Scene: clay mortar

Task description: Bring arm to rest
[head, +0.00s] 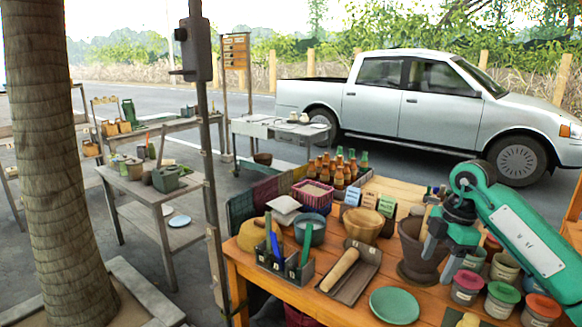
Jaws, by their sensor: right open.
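My right arm (520,235), green and white, reaches in from the right side of the head view. Its right gripper (441,260) is open and hangs over the right side of a dark clay mortar (412,268) on the wooden table. I cannot tell whether the fingers touch the mortar. Nothing shows between the fingers. The gripper and wrist hide part of the mortar. A light wooden pestle (340,270) lies in a dark tray (357,286) left of the mortar. My left gripper is not in view.
The wooden table (296,299) is crowded. A green plate (394,305) lies at the front, and lidded jars (467,287) stand below my right arm. A wooden bowl (362,224), a grey bowl (309,228) and several bottles (339,175) stand further left and back. A post (208,150) rises beside the table.

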